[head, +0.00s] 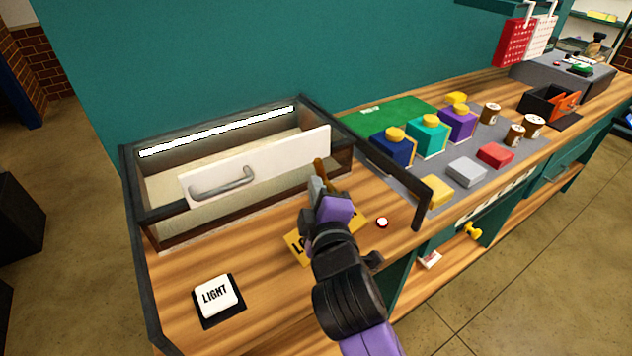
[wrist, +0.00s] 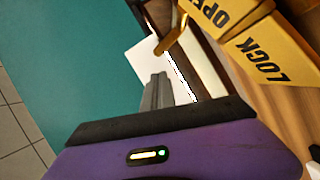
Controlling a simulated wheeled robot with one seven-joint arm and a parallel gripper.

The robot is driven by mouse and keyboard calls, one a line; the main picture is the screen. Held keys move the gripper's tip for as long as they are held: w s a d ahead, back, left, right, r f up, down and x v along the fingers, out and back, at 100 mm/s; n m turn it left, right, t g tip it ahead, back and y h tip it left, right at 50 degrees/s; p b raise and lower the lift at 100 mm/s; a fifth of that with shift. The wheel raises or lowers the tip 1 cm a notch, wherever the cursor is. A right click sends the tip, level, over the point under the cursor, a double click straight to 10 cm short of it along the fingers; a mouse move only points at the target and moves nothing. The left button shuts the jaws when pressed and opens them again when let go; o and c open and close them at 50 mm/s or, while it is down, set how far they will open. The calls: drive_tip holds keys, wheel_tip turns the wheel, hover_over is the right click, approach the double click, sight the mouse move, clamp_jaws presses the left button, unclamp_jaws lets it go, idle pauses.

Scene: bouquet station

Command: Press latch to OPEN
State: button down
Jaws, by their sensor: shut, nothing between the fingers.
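The yellow latch plate (wrist: 285,62) shows the words OPEN and LOCK in the wrist view. In the head view my arm hides much of the plate (head: 296,247), which lies on the counter in front of the case. A brown-gold latch lever (wrist: 173,36) stands up beside the plate; its top (head: 320,170) shows just past my fingers in the head view. My gripper (head: 315,184) is shut and empty, close to the lever. Its grey fingertips (wrist: 157,82) are near the lever's end; I cannot tell whether they touch it.
The dark-framed case (head: 172,213) has a white front panel with a grey handle (head: 222,184), tilted inside it. A white LIGHT button (head: 215,295) is at the front left. Coloured boxes stand on a grey mat (head: 483,143) at right. A dark rail (head: 423,205) rises near the front edge.

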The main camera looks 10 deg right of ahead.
sight(320, 164)
drive_tip(key=w, duration=0.5)
drive_tip(key=w+f+p, duration=0.1)
drive_tip(key=w, duration=0.2)
drive_tip(key=shift+d, duration=0.3)
drive_tip(key=shift+w+d+m+g+p, duration=0.25)
drive_tip(key=shift+d+m+p, duration=0.3)
drive_tip(key=shift+p, duration=0.3)
drive_tip(key=shift+w+d+f+m+g+y+p, duration=0.15)
drive_tip(key=shift+d+f+m+g+y+p, duration=0.3)
drive_tip(key=shift+d+m+p, duration=0.35)
drive_tip(key=shift+w+d+f+m, duration=0.15)
drive_tip(key=shift+d+f+m, duration=0.2)
drive_tip(key=shift+d, duration=0.1)
drive_tip(key=shift+w+d+f, duration=0.15)
drive_tip(key=shift+d+f, duration=0.3)
drive_tip(key=shift+f, duration=0.05)
drive_tip(key=shift+d+f, duration=0.1)
drive_tip(key=shift+d, duration=0.05)
